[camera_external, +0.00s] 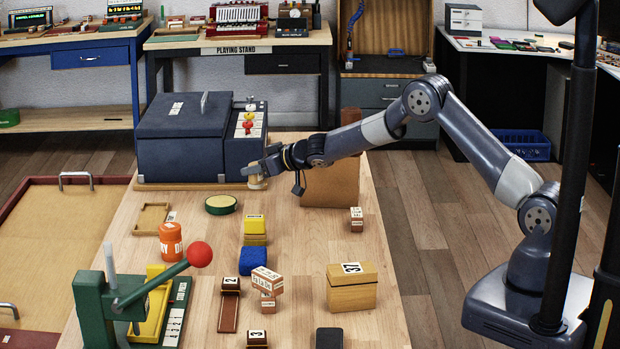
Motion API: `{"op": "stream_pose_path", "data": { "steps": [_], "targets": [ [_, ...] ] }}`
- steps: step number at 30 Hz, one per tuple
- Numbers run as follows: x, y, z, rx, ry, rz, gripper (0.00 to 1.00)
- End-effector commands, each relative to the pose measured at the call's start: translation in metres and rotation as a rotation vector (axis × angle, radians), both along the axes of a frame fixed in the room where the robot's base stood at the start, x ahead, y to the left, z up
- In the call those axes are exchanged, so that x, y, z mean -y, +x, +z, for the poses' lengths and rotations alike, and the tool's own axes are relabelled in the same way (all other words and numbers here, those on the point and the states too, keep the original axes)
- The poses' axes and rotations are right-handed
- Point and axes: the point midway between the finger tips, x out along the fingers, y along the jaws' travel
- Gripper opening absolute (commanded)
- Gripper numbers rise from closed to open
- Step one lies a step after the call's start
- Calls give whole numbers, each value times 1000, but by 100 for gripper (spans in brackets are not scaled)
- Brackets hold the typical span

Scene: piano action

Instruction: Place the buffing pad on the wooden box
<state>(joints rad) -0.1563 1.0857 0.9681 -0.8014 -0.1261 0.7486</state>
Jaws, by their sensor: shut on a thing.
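My gripper (262,169) is at the far part of the wooden table, in front of the dark blue machine. It is shut on a small tan round piece (258,183), mostly hidden by the fingers; I cannot tell whether this is the buffing pad. The piece is close to the tabletop, and I cannot tell whether it touches. A wooden box (351,296) with a lid and the label 37 stands at the right front of the table, well away from my gripper. Nothing rests on its lid. A fuzzy blue block (252,261) lies left of the box.
A brown upright case (331,187) stands right behind my gripper. Small labelled blocks (267,279) stand left of the box.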

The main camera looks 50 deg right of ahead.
Motion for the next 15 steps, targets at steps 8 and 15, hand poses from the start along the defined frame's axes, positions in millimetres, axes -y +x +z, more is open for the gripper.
{"op": "stream_pose_path", "data": {
  "steps": [8,15],
  "targets": [
    [-61,-84,42,2,2,199,12],
    [-104,-180,68,3,2,388,12]
  ]
}}
